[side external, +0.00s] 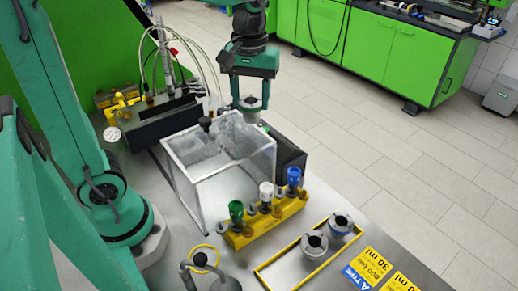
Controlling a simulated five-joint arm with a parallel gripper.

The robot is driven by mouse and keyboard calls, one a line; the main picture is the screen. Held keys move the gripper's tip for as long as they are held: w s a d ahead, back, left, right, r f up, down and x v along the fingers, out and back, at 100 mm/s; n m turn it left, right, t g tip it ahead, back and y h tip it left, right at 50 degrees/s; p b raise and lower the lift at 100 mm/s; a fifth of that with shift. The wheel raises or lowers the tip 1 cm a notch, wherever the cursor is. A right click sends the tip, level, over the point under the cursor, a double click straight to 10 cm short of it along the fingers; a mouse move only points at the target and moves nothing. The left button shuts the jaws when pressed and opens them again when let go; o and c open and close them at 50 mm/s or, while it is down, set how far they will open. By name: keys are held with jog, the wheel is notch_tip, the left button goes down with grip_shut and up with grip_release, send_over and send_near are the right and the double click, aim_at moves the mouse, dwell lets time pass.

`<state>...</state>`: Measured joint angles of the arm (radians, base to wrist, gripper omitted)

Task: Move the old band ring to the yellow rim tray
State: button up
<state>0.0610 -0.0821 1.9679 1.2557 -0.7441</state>
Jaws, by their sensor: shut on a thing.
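My gripper (251,101) hangs at upper centre, above the back right corner of the clear box. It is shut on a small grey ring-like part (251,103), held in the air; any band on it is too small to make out. The yellow rim tray (272,282) lies on the bench at lower right, well away from my gripper. Two grey ring-like parts with dark centres stand in it: one at the front (313,245), and one behind it with some blue at its base (341,224).
The clear box (222,180) stands between my gripper and the tray. A yellow block (266,221) carries green, white and blue-topped fittings. A pump unit with hoses (165,120) is at back left. Yellow labels (370,265) lie right of the tray.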

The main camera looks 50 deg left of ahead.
jog(key=s+d+m, duration=0.3)
jog(key=s+d, duration=0.2)
jog(key=d, duration=0.7)
jog(key=s+d+m, duration=0.3)
jog(key=s+d, duration=0.3)
jog(key=d, duration=0.7)
notch_tip(320, 180, down, 14)
jog(key=shift+w+f, duration=0.15)
jog(key=shift+f, duration=0.15)
jog(key=shift+f, duration=1.9)
jog(key=shift+f, duration=1.35)
dwell(0.7)
jog(key=o, duration=1.2)
jog(key=shift+c, duration=0.2)
